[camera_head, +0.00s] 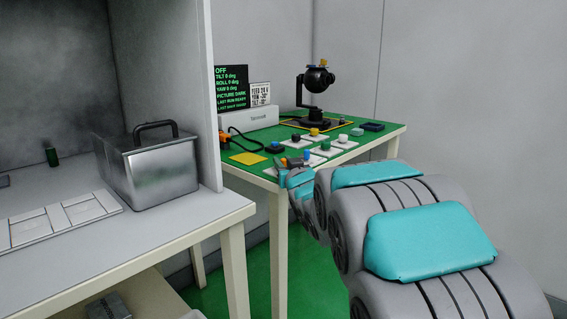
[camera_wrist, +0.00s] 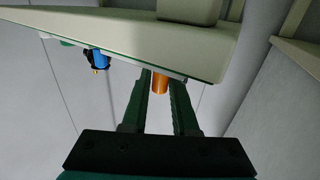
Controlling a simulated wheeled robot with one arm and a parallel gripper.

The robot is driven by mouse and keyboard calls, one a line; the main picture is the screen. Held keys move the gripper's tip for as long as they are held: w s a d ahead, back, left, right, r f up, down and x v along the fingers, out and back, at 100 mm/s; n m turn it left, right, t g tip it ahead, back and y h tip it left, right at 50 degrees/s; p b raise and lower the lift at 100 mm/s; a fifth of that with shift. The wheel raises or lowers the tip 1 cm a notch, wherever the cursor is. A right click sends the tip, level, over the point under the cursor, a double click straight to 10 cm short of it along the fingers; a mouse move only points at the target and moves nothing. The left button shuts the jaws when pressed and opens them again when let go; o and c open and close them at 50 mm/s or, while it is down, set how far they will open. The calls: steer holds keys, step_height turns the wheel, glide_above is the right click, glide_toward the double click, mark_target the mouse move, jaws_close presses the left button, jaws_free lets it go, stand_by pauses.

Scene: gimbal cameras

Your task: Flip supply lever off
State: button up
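My gripper (camera_head: 286,166) is at the near edge of the green-topped table (camera_head: 250,169), at the end of my arm. In the wrist view my gripper (camera_wrist: 159,76) has its two dark fingers apart. An orange cylinder (camera_wrist: 160,83) shows between the fingertips; I cannot tell whether they touch it. A blue part with a black clip-like piece (camera_wrist: 97,58) hangs at the panel edge, left of the fingers. I cannot tell which part is the supply lever. White pads with coloured knobs, one green (camera_head: 326,146) and one white (camera_head: 343,138), sit on the table beyond my gripper.
A display (camera_head: 231,88) reads OFF, with PICTURE DARK. A black gimbal camera (camera_head: 318,78) stands at the table's back. A metal box (camera_head: 150,168) with a black handle is on the left bench, beside a partition (camera_head: 208,100). Green floor shows between the tables.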

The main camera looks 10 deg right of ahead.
jaws_close()
steer(key=b, duration=0.2)
steer(key=m+h+b, duration=0.1)
steer(key=b, duration=0.1)
steer(key=shift+a+f+h, duration=0.1)
steer(key=shift+f+h, duration=0.2)
steer(key=h+b, duration=0.1)
steer(key=m+b, duration=0.1)
steer(key=b, duration=0.1)
steer(key=shift+a+r+h, duration=0.15)
steer(key=shift+r+h, duration=0.05)
steer(key=shift+h, duration=0.2)
steer(key=shift+o, duration=2.3)
jaws_free()
steer(key=shift+s+r, duration=0.1)
